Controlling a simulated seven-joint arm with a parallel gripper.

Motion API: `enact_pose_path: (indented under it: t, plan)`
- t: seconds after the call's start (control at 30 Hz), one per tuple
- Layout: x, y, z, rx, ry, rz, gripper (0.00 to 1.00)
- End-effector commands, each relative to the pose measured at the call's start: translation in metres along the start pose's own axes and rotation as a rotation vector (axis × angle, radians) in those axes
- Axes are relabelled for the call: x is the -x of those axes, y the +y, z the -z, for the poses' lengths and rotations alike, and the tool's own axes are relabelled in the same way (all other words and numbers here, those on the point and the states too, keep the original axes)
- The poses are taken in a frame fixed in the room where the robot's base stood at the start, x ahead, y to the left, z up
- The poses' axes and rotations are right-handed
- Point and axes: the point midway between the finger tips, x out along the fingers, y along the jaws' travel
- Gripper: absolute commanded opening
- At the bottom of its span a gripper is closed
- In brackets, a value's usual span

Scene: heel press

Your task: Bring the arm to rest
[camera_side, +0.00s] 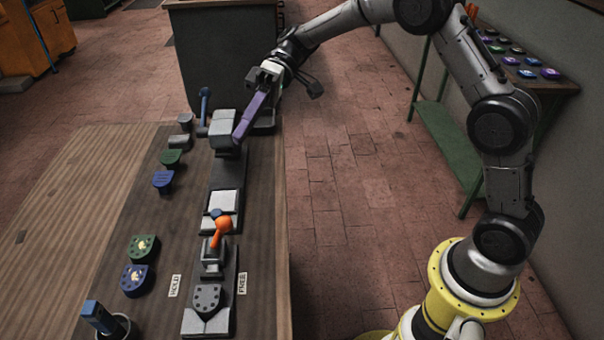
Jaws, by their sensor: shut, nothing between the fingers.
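My gripper (263,77) is at the upper middle, above the far end of the bench. It is shut with nothing held. A long purple lever (252,116) slants up from the grey press head (225,130) to my gripper. Its upper end overlaps the fingers in the picture, and I cannot tell whether they touch. My arm reaches in from the right, bent high over the floor. An orange-handled clamp (221,229) stands on the dark rail, its handle tilted up to the right.
The wooden bench (75,215) carries green and blue heel-shaped pieces (143,247) on the left, a grey one (207,297) in front, and HOLD and FREE labels. A cup with a blue block (98,316) stands front left. A shelf (545,85) stands right. Floor between is clear.

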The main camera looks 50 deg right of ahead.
Motion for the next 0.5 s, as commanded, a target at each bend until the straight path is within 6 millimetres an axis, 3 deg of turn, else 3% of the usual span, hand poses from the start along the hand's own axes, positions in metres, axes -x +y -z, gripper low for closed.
enact_pose_path:
  t: [0.03, 0.2, 0.33, 0.5]
  plan:
    - [0.002, -0.022, -0.01, 0.018, -0.01, -0.052, 0.0]
    - [0.004, -0.07, -0.051, 0.032, -0.034, -0.244, 0.0]
    - [0.006, -0.096, -0.09, 0.03, -0.032, -0.405, 0.0]
    - [0.011, -0.113, -0.148, 0.015, 0.003, -0.629, 0.0]
